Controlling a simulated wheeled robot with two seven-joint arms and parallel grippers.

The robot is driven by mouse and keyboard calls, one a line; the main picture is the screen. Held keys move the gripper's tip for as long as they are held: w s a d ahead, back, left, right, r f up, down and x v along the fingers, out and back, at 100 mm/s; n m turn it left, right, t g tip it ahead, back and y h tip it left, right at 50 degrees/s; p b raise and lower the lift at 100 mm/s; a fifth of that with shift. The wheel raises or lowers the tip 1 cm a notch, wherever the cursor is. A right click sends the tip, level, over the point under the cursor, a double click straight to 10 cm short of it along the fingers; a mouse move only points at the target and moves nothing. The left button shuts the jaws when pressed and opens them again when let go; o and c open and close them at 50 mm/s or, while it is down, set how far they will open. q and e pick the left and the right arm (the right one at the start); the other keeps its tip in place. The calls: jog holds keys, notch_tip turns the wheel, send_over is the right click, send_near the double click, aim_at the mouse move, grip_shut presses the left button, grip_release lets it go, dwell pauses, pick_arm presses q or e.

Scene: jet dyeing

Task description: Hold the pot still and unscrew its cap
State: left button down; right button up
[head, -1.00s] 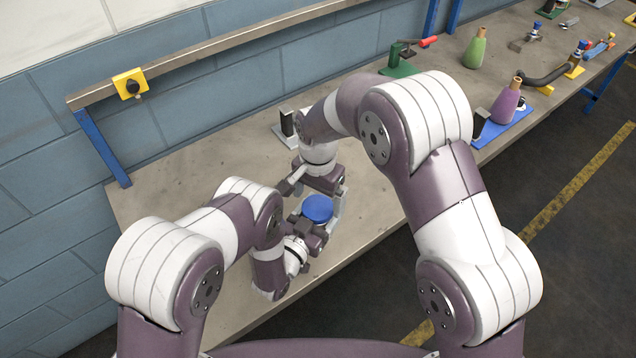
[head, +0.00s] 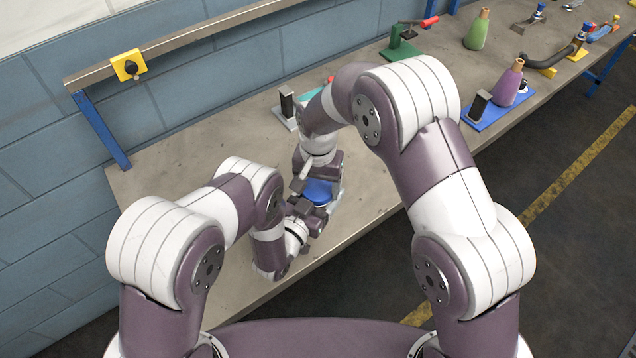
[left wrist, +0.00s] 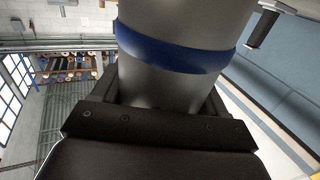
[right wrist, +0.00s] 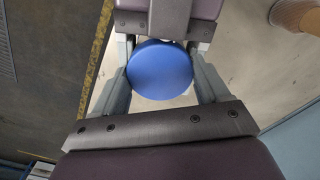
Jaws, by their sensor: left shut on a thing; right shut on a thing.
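The pot (left wrist: 175,85) is a grey cylinder with a blue band, seen close up in the left wrist view. Its round blue cap (head: 318,192) is on top and shows fully in the right wrist view (right wrist: 160,69). My left gripper (head: 308,213) is shut on the pot from the near side, below the cap. My right gripper (right wrist: 160,75) is over the cap, with one finger on each side, shut on it. In the head view my right wrist partly covers the cap, and the pot's body is mostly hidden by my grippers.
The bench (head: 180,160) is bare to the left. A grey stand with a dark block (head: 287,105) is just behind my right wrist. A blue board (head: 497,112) with a purple bottle (head: 507,85) and a green bottle (head: 478,30) are farther right. A blue wall runs behind.

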jog(key=n, duration=0.3)
jog(key=o, duration=1.2)
jog(key=shift+c, duration=0.2)
jog(key=shift+r, duration=0.1)
